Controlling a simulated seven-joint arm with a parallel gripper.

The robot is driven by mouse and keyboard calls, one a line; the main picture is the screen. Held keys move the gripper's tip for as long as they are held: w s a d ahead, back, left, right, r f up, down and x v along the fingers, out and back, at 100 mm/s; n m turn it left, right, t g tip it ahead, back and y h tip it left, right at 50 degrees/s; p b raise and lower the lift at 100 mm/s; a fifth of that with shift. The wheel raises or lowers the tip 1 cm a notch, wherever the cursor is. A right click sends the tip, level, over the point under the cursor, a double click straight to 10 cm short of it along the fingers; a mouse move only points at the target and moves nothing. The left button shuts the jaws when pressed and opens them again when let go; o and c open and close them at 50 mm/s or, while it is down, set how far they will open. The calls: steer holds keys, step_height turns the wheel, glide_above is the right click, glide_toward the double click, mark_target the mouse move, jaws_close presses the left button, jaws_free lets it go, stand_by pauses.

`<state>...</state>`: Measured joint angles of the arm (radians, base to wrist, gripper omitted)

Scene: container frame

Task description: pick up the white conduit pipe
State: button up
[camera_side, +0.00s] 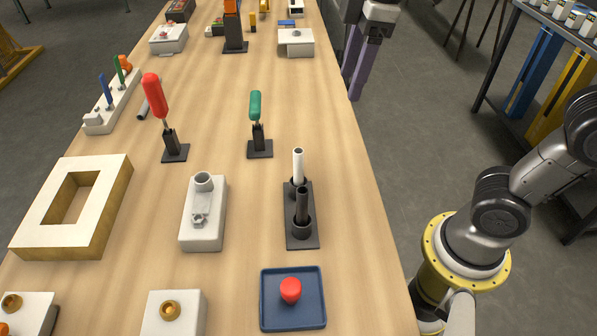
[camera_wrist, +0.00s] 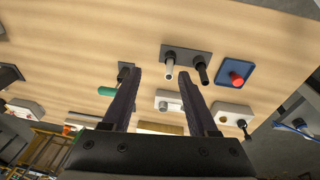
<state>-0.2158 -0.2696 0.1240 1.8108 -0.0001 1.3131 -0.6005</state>
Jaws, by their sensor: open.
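The white conduit pipe (camera_side: 298,165) stands upright in the rear socket of a dark two-socket base (camera_side: 302,240), with a black pipe (camera_side: 302,205) in the front socket. In the wrist view the white pipe (camera_wrist: 169,69) and the black pipe (camera_wrist: 201,71) show beyond the fingers. My gripper (camera_wrist: 159,73) is open and empty, its two dark fingers spread apart. In the side view my gripper (camera_side: 352,85) hangs at the upper right, past the table's right edge, well away from the pipe. The pipe's lower end is hidden in its socket.
A green-handled tool (camera_side: 255,106) and a red-handled tool (camera_side: 155,95) stand behind the pipes. A white block fixture (camera_side: 203,230) is to the left. A blue tray (camera_side: 275,318) with a red knob (camera_side: 290,290) lies in front. Bare wood surrounds the dark base.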

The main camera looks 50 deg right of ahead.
steer(key=n+g, duration=0.2)
glide_above(298, 165)
steer(key=d, duration=0.2)
step_height(298, 165, down, 4)
steer(key=shift+w+a+f, duration=0.25)
steer(key=shift+w+a, duration=0.05)
steer(key=shift+a, duration=0.05)
step_height(298, 165, down, 8)
steer(key=shift+f, duration=0.1)
steer(key=shift+a+f, duration=0.15)
steer(key=shift+f, duration=1.15)
steer(key=shift+a+f, duration=0.1)
steer(key=shift+f, duration=1.15)
jaws_close()
